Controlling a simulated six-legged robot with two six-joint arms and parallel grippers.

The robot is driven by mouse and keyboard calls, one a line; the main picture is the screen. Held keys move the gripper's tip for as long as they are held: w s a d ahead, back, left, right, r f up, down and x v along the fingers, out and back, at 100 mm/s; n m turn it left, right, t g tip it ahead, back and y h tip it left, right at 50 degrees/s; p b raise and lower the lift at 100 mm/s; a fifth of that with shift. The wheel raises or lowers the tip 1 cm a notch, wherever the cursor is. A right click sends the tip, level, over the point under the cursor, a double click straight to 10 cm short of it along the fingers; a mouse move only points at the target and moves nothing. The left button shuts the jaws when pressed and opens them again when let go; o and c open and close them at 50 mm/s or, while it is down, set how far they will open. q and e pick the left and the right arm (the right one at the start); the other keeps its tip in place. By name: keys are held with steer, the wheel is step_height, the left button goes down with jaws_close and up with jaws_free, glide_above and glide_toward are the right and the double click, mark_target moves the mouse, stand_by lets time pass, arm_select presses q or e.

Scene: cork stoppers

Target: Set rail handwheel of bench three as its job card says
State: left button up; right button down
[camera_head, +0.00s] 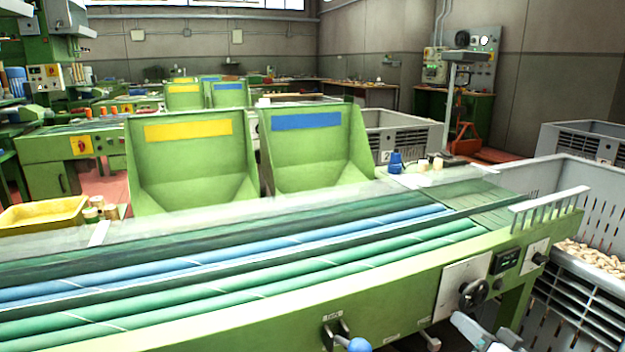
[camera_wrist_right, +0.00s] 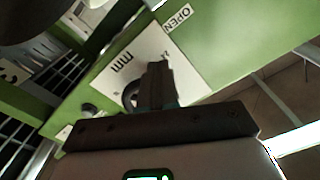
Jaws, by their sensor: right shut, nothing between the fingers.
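The dark handwheel (camera_head: 473,293) sits on a pale plate (camera_head: 458,288) on the green front of the bench, near its right end. In the right wrist view, part of the handwheel (camera_wrist_right: 131,94) shows behind my fingers, on the white plate (camera_wrist_right: 180,68) marked "mm". My right gripper (camera_head: 482,331) is at the bottom edge of the head view, just below the handwheel. Its dark fingers (camera_wrist_right: 155,84) are shut and empty in front of the plate; I cannot tell whether they touch the wheel. The wheel's setting is unreadable. I make out no job card. My left gripper is out of view.
A lever with a blue ball (camera_head: 359,345) sticks out to the left. A grey crate with corks (camera_head: 592,256) stands at the right. Green hoppers (camera_head: 312,150) stand behind the belts.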

steer(key=shift+d+r, duration=0.15)
steer(key=shift+w+d, duration=0.1)
stand_by(0.3)
steer(key=shift+w+d+f, duration=0.3)
steer(key=shift+d+f, duration=0.15)
steer(key=shift+d, duration=0.2)
steer(key=shift+w+d+f, duration=0.25)
steer(key=shift+d+f, duration=0.2)
steer(key=shift+d, duration=0.2)
steer(key=shift+f, duration=0.1)
steer(key=f+v, duration=0.1)
steer(key=v, duration=0.5)
steer(key=shift+a, duration=0.2)
